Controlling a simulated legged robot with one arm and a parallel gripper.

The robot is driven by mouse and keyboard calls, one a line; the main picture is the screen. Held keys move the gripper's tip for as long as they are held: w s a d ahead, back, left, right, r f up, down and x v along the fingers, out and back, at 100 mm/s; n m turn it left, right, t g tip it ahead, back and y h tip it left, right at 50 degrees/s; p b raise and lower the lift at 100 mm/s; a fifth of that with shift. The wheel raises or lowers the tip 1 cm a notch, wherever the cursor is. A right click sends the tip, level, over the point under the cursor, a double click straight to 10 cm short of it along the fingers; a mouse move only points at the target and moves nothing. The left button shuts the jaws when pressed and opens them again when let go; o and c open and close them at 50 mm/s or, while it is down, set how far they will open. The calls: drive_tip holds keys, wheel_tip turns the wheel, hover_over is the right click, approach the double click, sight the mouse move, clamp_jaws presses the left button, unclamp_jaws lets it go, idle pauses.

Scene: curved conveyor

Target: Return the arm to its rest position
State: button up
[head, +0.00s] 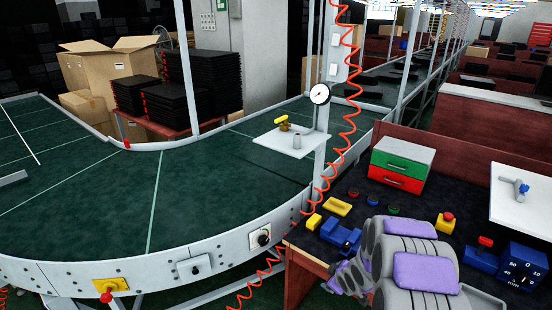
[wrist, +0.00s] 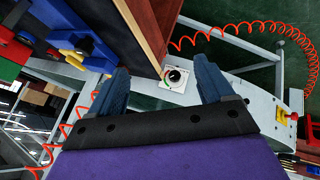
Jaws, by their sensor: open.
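My arm (head: 410,258), grey with purple panels, is folded low at the right of the head view, over the front of the dark workbench. My gripper (wrist: 162,88) shows in the wrist view with its two blue fingers spread wide apart and nothing between them. Beyond the fingers is a grey box with a round black knob (wrist: 175,76) on the conveyor's side. In the head view the fingers are not clearly seen; the arm hides part of the bench.
The green curved conveyor (head: 110,190) fills the left. The workbench (head: 340,190) holds a green and red drawer box (head: 402,163), a blue vise (head: 341,235), a yellow button box (head: 446,222) and a blue meter (head: 521,266). A red coiled hose (head: 349,120) hangs between conveyor and bench.

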drive_tip(key=s+d+r+m+g+h, duration=0.1)
drive_tip(key=s+r+m+g+h, duration=0.3)
drive_tip(key=s+r, duration=1.25)
drive_tip(key=s+a+r+m+g+y, duration=0.1)
drive_tip(key=s+a+r+m, duration=0.1)
drive_tip(key=s, duration=0.7)
drive_tip(key=s+a+r+m+g+y, duration=0.1)
drive_tip(key=s+r, duration=0.4)
drive_tip(key=s, duration=0.5)
drive_tip(key=s+a+r+m+g, duration=0.3)
drive_tip(key=s, duration=0.7)
drive_tip(key=shift+a+r+y, duration=0.3)
drive_tip(key=shift+a+y, duration=0.05)
drive_tip(key=shift+y, duration=0.05)
drive_tip(key=shift+s, duration=0.1)
drive_tip(key=shift+c, duration=0.4)
